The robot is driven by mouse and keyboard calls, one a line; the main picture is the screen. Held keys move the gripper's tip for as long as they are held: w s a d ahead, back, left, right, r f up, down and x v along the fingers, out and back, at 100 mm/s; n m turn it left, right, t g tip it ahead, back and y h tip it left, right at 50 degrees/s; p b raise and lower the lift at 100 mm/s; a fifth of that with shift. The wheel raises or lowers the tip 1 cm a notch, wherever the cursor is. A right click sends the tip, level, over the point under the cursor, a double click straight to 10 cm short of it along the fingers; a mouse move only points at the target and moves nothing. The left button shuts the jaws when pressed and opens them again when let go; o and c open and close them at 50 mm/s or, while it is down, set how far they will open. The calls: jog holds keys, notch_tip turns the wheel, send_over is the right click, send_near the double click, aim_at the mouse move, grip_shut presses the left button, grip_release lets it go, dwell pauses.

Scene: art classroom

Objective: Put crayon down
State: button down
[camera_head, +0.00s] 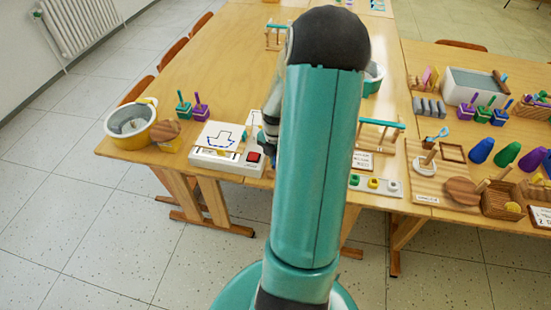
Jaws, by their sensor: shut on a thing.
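My teal arm fills the middle of the view and hides most of my gripper (259,142). Only a dark, narrow part of the gripper shows at the arm's left edge, above the right side of a white drawing board. The gripper is shut; the crayon in it is too small and too covered to make out. The white drawing board (200,157) lies near the table's front edge, with a sheet (221,128) bearing a blue boat outline. Whether the crayon touches the sheet cannot be told.
A red switch (253,156) sits on the board's right end. Many items crowd the right-hand table; the wooden table (225,60) is clear behind.

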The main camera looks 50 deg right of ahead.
jog(key=c, duration=1.5)
grip_release()
jog(key=shift+f, duration=0.1)
notch_tip(320, 180, up, 12)
jog(key=shift+r, duration=0.2)
jog(key=w+a+r+m+t+h, duration=0.15)
jog(key=a+r+m, duration=0.35)
jog(key=a, duration=0.5)
jog(key=w+a+r+m+t+h, duration=0.1)
jog(key=w+a+r+m, duration=0.25)
jog(key=a+r, duration=0.5)
jog(key=shift+s+a+r+m+t+y, duration=0.5)
jog(key=shift+s+a+m, duration=0.95)
jog(key=shift+a, duration=1.5)
jog(key=shift+s+a+r+m+t+y, duration=0.5)
jog(key=shift+s+a+m, duration=0.6)
jog(key=shift+a+m, duration=1.25)
jog(key=shift+s+a+r+m+t+y, duration=0.25)
jog(key=shift+s+a+r+m+t, duration=0.7)
jog(key=shift+a, duration=2.55)
